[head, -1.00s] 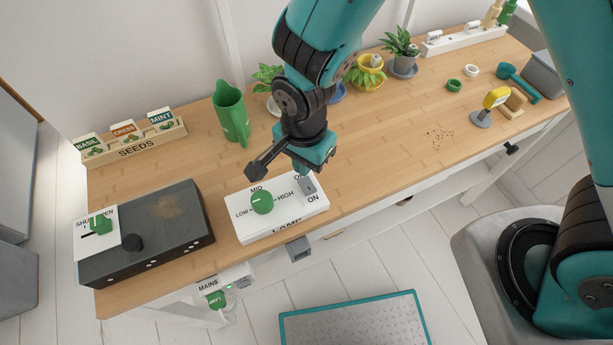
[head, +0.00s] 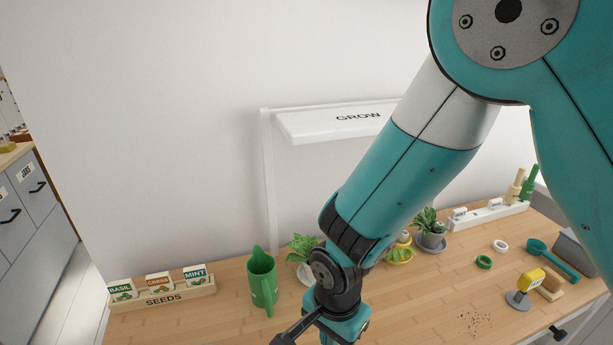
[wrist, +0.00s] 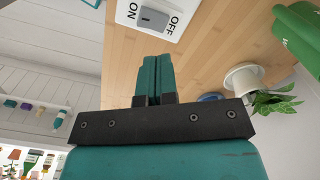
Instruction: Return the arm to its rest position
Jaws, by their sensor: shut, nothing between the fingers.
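My gripper shows in the wrist view (wrist: 154,80), with its two teal fingers pressed together and nothing between them. In the head view my arm crosses from the upper right down to the desk (head: 230,325), and the fingertips are cut off by the bottom edge. In the wrist view the fingers point toward the white lamp box (wrist: 158,15), whose grey rocker switch (wrist: 153,20) sits between the ON and OFF marks. The fingers look apart from the box. The lamp box is out of frame in the head view.
A green jug (head: 262,283) and a potted plant (head: 303,255) stand close left of my arm. A seed rack (head: 165,296) is at the left. A yellow-topped stand (head: 524,288) and green scoop (head: 553,260) are at the right. A white GROW shelf lamp (head: 335,121) hangs behind.

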